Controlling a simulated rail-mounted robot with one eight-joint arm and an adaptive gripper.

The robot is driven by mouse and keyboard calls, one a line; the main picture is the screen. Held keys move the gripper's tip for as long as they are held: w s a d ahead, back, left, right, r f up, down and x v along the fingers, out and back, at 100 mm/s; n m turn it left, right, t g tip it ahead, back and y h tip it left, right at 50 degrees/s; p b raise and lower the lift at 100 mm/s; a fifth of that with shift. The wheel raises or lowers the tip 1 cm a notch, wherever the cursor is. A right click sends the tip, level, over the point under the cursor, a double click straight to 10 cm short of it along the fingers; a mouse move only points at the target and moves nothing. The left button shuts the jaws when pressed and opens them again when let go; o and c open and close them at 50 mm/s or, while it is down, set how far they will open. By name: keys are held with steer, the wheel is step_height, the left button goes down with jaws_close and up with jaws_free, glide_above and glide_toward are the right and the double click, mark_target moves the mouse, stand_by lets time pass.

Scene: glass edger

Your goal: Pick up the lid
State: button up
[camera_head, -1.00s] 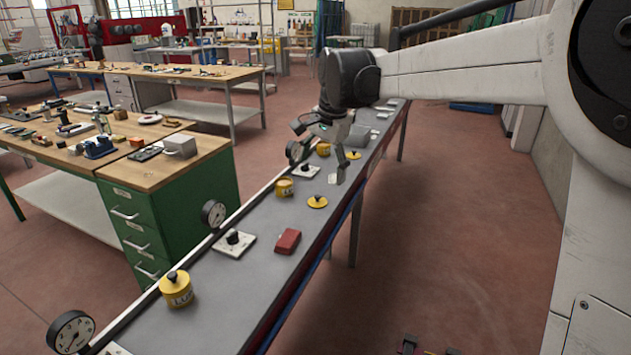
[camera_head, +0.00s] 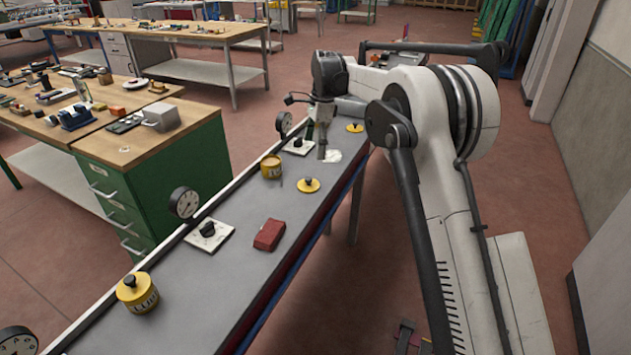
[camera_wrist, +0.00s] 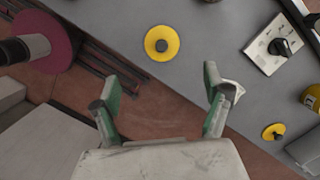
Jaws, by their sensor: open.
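Two flat yellow lids with dark knobs lie on the grey bench top. The nearer lid (camera_head: 309,185) is beside an open yellow tin (camera_head: 272,167); the farther lid (camera_head: 355,128) is near the bench's right edge. My gripper (camera_head: 322,155) points down above the bench between them, clear of both. In the wrist view a larger-looking lid (camera_wrist: 161,43) lies beyond the open fingers (camera_wrist: 162,82), with nothing between them. A smaller-looking lid (camera_wrist: 273,131) is at lower right. A third knobbed lid sits on the front yellow tin (camera_head: 139,294).
Knobbed white plates (camera_head: 209,235), a red block (camera_head: 269,235) and round gauges (camera_head: 184,202) stand along the bench. A crumpled white piece (camera_head: 332,156) lies close to my gripper.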

glide_above(309, 178)
steer(key=f, duration=0.7)
steer(key=shift+s+d+f, duration=0.15)
steer(key=shift+d+f, duration=0.1)
steer(key=shift+d, duration=0.1)
steer(key=shift+a+f, duration=0.2)
steer(key=shift+f, duration=1.3)
steer(key=shift+a+f, duration=0.15)
steer(key=shift+f, duration=1.3)
steer(key=c, duration=1.1)
steer(key=shift+o, duration=0.2)
steer(key=shift+r, duration=0.15)
